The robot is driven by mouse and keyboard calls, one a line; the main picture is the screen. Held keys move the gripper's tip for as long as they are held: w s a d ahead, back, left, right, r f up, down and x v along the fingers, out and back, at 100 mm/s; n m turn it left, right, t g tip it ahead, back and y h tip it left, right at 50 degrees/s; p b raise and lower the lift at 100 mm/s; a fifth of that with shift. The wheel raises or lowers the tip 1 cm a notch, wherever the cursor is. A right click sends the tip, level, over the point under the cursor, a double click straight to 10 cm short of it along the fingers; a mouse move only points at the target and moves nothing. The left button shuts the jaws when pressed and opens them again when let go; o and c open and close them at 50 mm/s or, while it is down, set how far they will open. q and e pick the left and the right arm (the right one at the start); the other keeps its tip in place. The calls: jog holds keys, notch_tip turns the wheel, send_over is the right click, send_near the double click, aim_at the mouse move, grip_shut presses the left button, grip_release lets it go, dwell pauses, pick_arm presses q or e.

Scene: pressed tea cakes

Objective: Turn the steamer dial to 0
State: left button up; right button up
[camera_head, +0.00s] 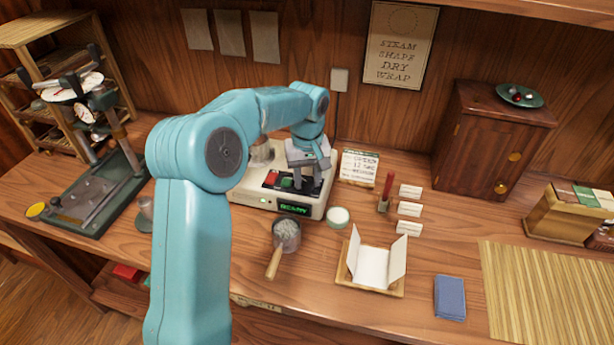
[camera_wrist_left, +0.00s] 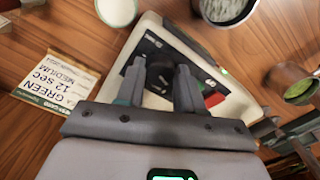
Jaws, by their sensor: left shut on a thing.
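The steamer (camera_head: 250,199) is a cream box with a dark top panel, standing at the back middle of the bench. A red button (camera_head: 271,178) and a green button (camera_head: 287,182) show on its panel. Its front display (camera_head: 294,208) glows green and seems to read READY. My left gripper (camera_head: 303,183) reaches down onto the right part of the panel, where it is shut on the dial. In the left wrist view the two fingers (camera_wrist_left: 160,70) stand over the dark panel. My right gripper is not in view.
A pot with a wooden handle (camera_head: 286,232) and a small pale-topped cup (camera_head: 338,216) stand in front of the steamer. A card (camera_head: 359,167) stands behind at right. An open paper wrapper (camera_head: 373,268) lies on a wooden tray. A press (camera_head: 90,192) stands at left.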

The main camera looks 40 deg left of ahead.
aim_at(307, 181)
pick_arm(q)
jog(key=shift+n, duration=1.9)
jog(key=o, duration=1)
jog(key=shift+a+f, duration=0.1)
jog(key=shift+o, duration=0.2)
jog(key=shift+r, duration=0.25)
notch_tip(307, 181, up, 16)
jog(key=p, duration=0.2)
